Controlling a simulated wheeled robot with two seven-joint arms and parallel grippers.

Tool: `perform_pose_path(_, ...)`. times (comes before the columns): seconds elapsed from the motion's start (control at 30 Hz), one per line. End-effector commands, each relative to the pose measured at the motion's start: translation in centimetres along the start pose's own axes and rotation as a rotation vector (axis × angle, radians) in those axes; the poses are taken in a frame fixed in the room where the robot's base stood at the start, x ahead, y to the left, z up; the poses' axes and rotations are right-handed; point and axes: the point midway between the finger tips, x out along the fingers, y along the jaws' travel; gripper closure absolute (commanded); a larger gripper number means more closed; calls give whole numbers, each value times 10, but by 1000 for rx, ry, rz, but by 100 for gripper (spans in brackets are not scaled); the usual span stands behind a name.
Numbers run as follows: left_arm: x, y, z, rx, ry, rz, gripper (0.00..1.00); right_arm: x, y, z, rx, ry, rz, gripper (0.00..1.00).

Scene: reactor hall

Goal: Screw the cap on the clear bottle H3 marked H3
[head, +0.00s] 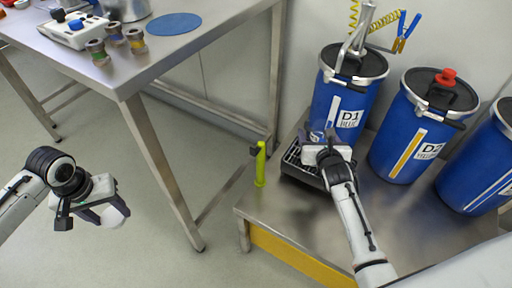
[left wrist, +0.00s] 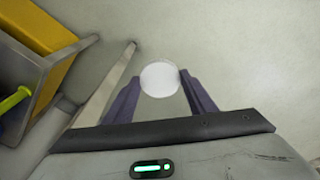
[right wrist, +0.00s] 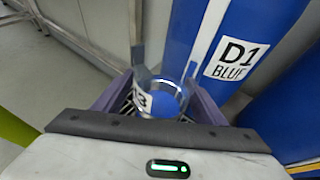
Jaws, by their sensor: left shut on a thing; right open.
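The clear bottle H3 (right wrist: 172,92) shows in the right wrist view with blue inside and a label partly reading "3". It stands between the fingers of my open right gripper (right wrist: 165,98), in front of drum D1. In the head view my right gripper (head: 328,148) is over the black grate (head: 305,176) and mostly hides the bottle. My left gripper (head: 112,212) is over the floor, left of the steel stand. In the left wrist view it is shut on a round white cap (left wrist: 160,79), held between the fingertips.
Blue drums D1 (head: 345,100), D2 (head: 405,130) and another (head: 480,170) stand behind and right of the grate. A lime-green post (head: 260,165) stands at the stand's left edge. A steel table (head: 135,75) with a scale and small jars is at upper left.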

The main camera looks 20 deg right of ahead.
Motion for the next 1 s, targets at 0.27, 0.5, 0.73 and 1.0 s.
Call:
perform_pose_path(0.27,0,0,0,0,0,0,70,0,0,0,-1,0,0,65)
perform_pose_path(0.5,0,0,0,0,0,0,70,0,0,0,-1,0,0,100)
perform_pose_path(0.73,-1,0,0,0,0,0,70,-1,0,3,-1,-4,0,100)
perform_pose_path(1.0,-21,0,-3,0,0,0,70,-17,-1,43,-7,-9,0,100)
